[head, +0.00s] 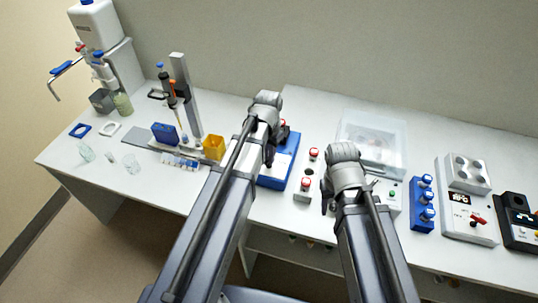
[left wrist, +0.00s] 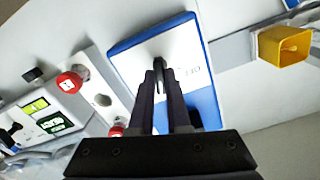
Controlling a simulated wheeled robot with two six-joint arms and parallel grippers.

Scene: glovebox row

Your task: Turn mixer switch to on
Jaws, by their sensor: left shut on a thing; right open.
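The mixer (head: 275,183) is a blue-edged box with a white top plate, on the bench just left of the middle. The left wrist view shows its plate (left wrist: 133,66) with dark lettering that looks like OFF. My left gripper (head: 269,160) is over the mixer. In the left wrist view, my left gripper's dark fingers (left wrist: 162,78) are closed together on the small dark switch (left wrist: 159,64), mostly hidden between their tips. The switch's exact position cannot be told. My right gripper (head: 328,203) is open over the bench to the right, its fingers partly hidden by the wrist.
Red-topped knobs (head: 305,184) stand right of the mixer, between my arms. A yellow bin (head: 213,147) is to its left. A clear box (head: 372,140), blue-capped bottles (head: 423,203) and a heater block (head: 468,200) stand to the right.

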